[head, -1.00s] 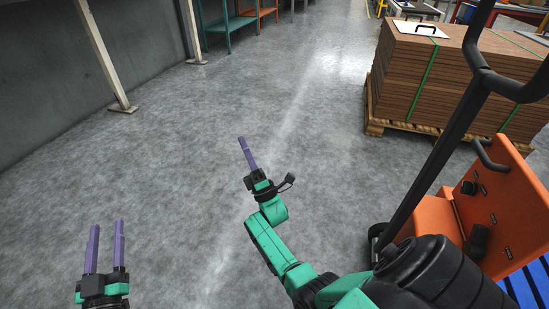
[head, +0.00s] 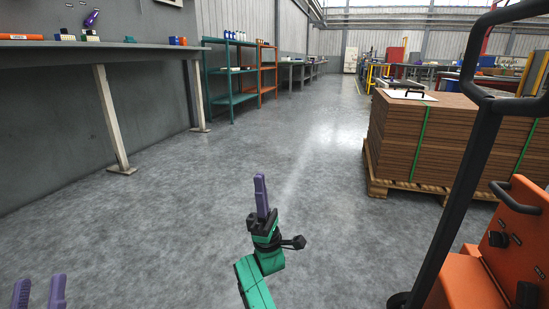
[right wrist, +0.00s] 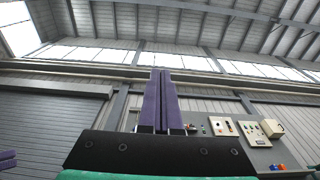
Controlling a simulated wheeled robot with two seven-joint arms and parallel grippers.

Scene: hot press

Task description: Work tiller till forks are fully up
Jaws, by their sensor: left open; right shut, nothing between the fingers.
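The tiller (head: 466,175) is a black bar with a looped handle at its top, rising on the right side of the head view. It stands on the orange body (head: 518,250) of the pallet truck, whose forks are hidden. My right gripper (head: 261,190) is shut and empty, pointing up over the floor, well left of the tiller and apart from it. Its purple fingers lie together in the right wrist view (right wrist: 161,100). My left gripper (head: 39,290) is open and empty at the bottom left corner, with only its fingertips in view.
A strapped stack of brown boards (head: 405,135) sits on a wooden pallet (head: 384,181) behind the tiller. A long table (head: 130,45) runs along the left wall, with a teal shelf (head: 230,85) beyond. The floor (head: 180,210) between is clear.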

